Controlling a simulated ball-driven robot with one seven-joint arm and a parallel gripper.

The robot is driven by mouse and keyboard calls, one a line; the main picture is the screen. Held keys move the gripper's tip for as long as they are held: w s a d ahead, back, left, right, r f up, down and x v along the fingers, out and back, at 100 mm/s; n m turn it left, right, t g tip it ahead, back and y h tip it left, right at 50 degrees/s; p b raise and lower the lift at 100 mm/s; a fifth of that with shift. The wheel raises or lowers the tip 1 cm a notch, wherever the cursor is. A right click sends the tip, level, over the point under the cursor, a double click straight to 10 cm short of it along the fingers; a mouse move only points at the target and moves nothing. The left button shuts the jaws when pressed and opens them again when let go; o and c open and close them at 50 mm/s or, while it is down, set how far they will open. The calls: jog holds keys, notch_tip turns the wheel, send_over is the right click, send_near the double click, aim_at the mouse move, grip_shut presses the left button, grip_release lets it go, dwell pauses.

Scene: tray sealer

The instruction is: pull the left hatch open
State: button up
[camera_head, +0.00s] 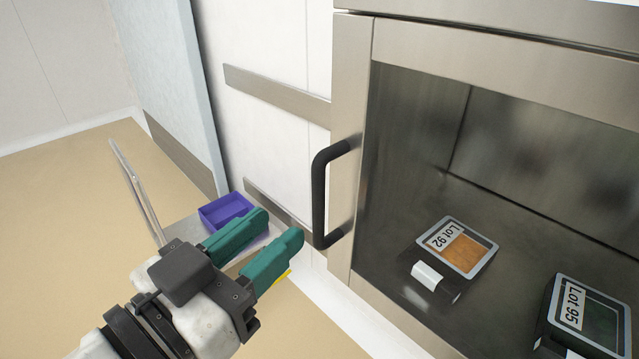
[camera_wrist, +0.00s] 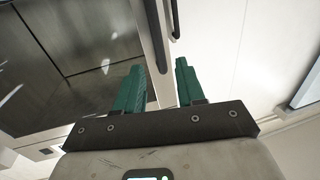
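The hatch (camera_head: 352,150) is a steel-framed window panel in the right of the head view, and it looks shut. A black bar handle (camera_head: 319,195) stands upright on its left stile. In the wrist view the handle (camera_wrist: 175,18) shows at the top, beyond the fingertips, beside the steel stile (camera_wrist: 152,30). My gripper (camera_head: 281,226) has two teal fingers, held apart with nothing between them. It is to the lower left of the handle, its tips pointing toward the handle's lower end, apart from it. The wrist view shows the same open gap (camera_wrist: 160,66).
Behind the window are a tray marked Lot 92 (camera_head: 458,249) and a tray marked Lot 95 (camera_head: 590,318). A purple bin (camera_head: 227,211) sits on a low surface behind my gripper. A thin clear panel (camera_head: 137,190) stands to the left. Open tan floor lies at far left.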

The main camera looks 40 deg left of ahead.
aim_at(314, 198)
jog(key=w, duration=0.3)
jog(key=w+p, duration=0.1)
jog(key=w, duration=0.2)
jog(key=w+a, duration=0.1)
jog(key=w, duration=0.2)
jog(key=shift+p, duration=0.4)
grip_shut()
